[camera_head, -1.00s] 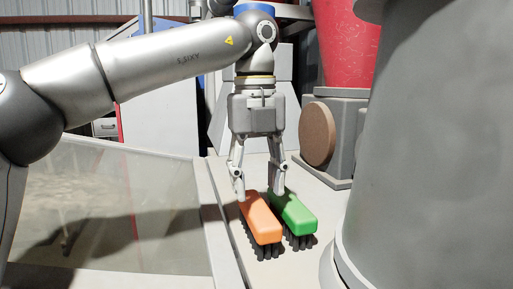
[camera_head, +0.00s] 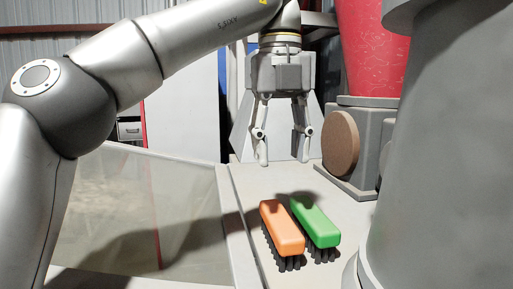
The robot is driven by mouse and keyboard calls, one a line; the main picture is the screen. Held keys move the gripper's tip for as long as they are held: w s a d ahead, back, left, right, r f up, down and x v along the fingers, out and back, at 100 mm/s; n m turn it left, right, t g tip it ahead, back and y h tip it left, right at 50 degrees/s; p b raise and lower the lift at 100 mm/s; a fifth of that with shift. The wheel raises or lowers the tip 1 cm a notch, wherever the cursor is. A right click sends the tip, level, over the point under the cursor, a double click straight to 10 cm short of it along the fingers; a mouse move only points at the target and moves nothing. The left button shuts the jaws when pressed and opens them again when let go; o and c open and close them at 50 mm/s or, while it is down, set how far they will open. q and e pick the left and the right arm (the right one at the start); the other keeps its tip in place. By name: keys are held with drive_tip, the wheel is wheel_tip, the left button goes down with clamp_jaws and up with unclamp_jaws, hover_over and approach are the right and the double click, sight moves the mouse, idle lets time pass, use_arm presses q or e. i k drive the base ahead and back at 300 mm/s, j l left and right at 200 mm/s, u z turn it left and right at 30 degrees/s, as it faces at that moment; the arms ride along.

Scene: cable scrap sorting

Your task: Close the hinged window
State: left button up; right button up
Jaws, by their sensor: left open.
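A clear pane (camera_head: 120,200) in a pale frame, apparently the hinged window, fills the lower left. Its hinge is not visible, and I cannot tell how far it stands open. My left arm passes in front of its upper left part. My left gripper (camera_head: 284,158) hangs fingers down beyond the two brushes, to the right of the pane and apart from it. Its fingers are spread with nothing between them. My right gripper is not in view.
An orange brush (camera_head: 282,228) and a green brush (camera_head: 316,221) lie side by side on the pale ledge (camera_head: 250,178) right of the pane. A grey stand with a brown disc (camera_head: 341,141) and a red container (camera_head: 374,50) are behind. A large grey rounded body (camera_head: 450,150) blocks the right.

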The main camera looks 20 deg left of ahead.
sight(136, 217)
drive_tip(key=u, duration=1.45)
